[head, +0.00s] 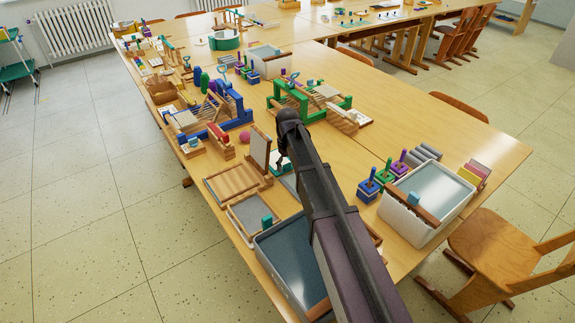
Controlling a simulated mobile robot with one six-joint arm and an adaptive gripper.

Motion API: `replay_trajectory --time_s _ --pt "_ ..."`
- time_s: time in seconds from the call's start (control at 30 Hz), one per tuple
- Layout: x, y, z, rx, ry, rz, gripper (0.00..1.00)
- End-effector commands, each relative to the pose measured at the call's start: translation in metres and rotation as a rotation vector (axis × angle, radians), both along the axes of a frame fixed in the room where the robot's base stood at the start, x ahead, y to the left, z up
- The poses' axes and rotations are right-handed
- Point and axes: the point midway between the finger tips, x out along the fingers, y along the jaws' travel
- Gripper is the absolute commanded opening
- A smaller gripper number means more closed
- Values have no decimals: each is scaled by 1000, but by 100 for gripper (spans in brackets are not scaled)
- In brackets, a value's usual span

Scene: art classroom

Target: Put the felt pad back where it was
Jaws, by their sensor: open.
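My arm reaches away from me over the long table, and my gripper (283,160) points down beside an upright board with a pale face and wooden edge (261,148). The gripper is open; no object shows between its fingers, though it is small and dark here. A teal flat piece (277,161) lies just below and left of it, partly hidden by the arm; I cannot tell whether this is the felt pad. A small teal block (267,220) stands at the edge of a grey-lined wooden tray (247,216).
A blue-lined bin (285,258) is at the near edge; a white bin (430,197) stands right, beside peg stackers (368,186). Blue (216,105) and green (340,99) frames stand farther back. The table's right middle (430,115) is clear.

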Motion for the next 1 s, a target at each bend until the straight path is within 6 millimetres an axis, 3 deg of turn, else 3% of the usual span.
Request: replay_trajectory --time_s 1.0 --pt "0 0 78 0 0 0 81"
